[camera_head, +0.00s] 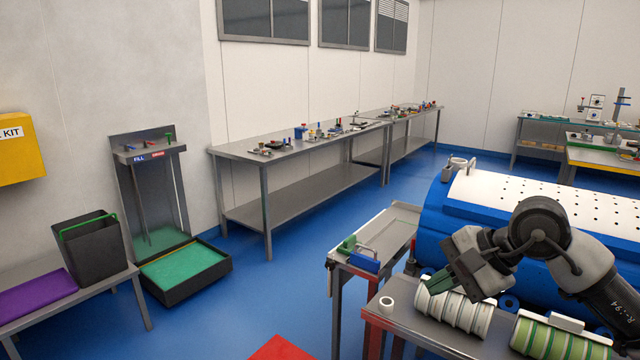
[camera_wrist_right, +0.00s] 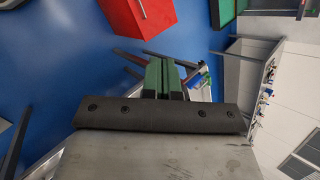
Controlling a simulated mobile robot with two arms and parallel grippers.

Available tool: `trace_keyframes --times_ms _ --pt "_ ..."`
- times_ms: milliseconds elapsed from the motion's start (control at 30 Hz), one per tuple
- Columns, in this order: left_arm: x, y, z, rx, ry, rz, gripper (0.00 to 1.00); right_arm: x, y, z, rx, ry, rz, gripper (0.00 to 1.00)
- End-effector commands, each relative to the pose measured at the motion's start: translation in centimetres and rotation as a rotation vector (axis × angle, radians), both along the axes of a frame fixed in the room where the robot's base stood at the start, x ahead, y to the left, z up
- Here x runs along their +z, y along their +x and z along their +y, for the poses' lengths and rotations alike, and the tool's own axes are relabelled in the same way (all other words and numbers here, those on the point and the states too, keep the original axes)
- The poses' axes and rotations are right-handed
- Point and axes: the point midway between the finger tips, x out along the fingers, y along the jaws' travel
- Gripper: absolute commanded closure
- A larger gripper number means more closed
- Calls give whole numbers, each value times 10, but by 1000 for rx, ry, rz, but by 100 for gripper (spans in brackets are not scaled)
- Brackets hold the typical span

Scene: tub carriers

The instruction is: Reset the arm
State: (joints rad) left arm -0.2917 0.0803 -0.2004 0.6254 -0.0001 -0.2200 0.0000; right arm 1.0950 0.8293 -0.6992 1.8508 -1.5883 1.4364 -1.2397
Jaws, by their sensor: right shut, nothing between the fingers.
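My right arm comes in from the right in the head view. My right gripper (camera_head: 436,283) has green fingertips and is held in the air just above and in front of the white ribbed roll (camera_head: 462,312) on the metal bench. In the right wrist view the two green fingers of the right gripper (camera_wrist_right: 164,78) are together, with nothing between them. Whether the gripper touches the white roll cannot be told. My left gripper is not in view.
A green-and-white ribbed roll (camera_head: 560,342) and a small white cup (camera_head: 386,304) are on the near bench. A blue-and-white perforated drum (camera_head: 540,200) stands behind the arm. A narrow table (camera_head: 385,235) holds green and blue clamps. Open blue floor (camera_head: 290,300) lies left.

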Motion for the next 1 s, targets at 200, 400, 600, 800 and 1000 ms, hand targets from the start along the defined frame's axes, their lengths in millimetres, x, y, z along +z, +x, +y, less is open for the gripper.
trace_keyframes --times_ms 200,400,600,800,1000 --pt "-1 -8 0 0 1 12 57 -61 33 37 -218 573 458 100" --pt "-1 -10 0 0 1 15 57 -174 79 28 -710 1268 1110 100" --pt "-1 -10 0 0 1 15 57 -319 77 -14 -1247 1754 1567 100" --pt "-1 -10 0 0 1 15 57 -457 19 -48 1612 -1908 -1657 100" --pt "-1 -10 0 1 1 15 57 -573 -79 -68 1504 -1538 -1229 100"
